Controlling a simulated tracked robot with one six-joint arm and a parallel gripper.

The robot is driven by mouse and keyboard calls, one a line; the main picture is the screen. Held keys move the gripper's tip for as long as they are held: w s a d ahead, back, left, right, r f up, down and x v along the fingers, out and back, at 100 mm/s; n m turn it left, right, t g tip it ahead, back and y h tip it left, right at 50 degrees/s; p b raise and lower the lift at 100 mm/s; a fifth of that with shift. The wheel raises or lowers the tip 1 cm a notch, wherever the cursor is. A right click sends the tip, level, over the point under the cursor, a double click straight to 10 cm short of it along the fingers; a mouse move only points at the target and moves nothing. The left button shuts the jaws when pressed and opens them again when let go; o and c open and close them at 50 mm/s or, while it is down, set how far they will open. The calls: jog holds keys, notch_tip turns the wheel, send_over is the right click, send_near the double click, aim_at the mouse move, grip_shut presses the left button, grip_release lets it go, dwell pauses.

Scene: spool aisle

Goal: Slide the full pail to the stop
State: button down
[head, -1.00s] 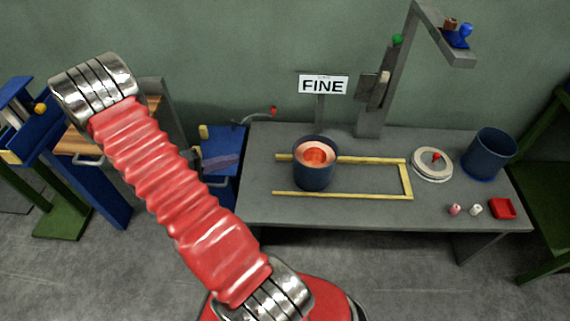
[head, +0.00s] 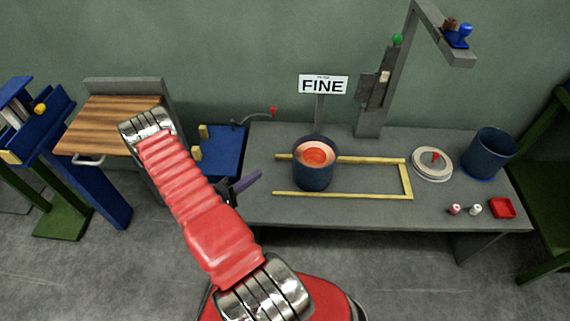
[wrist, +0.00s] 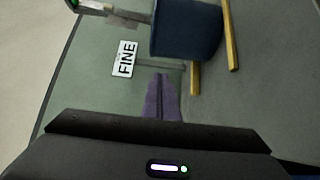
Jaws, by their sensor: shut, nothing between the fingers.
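The full pail (head: 313,179) is dark blue with orange-red contents and stands upright on the grey table, between two yellow rails at their open left end. A yellow crossbar (head: 407,181) closes the rails at the right, with a clear stretch of table between it and the pail. My gripper (head: 256,174) is shut and empty, to the left of the pail and apart from it. In the wrist view its purple fingers (wrist: 162,85) lie together, pointing toward the blue pail (wrist: 185,32).
A second blue pail (head: 489,154) stands at the table's right end, beside a round pale disc (head: 432,165) with a red knob. Small spools and a red tray (head: 502,208) sit at the front right. A FINE sign (head: 323,85) and a grey post (head: 370,115) stand behind.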

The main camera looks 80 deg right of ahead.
send_near(294, 157)
jog(key=d, duration=0.5)
jog(key=shift+s+d+f, duration=0.1)
jog(key=shift+s+f, duration=0.05)
jog(key=shift+s, duration=0.6)
jog(key=shift+s+d+f, duration=0.1)
jog(key=shift+s, duration=0.6)
jog(key=shift+s, duration=0.1)
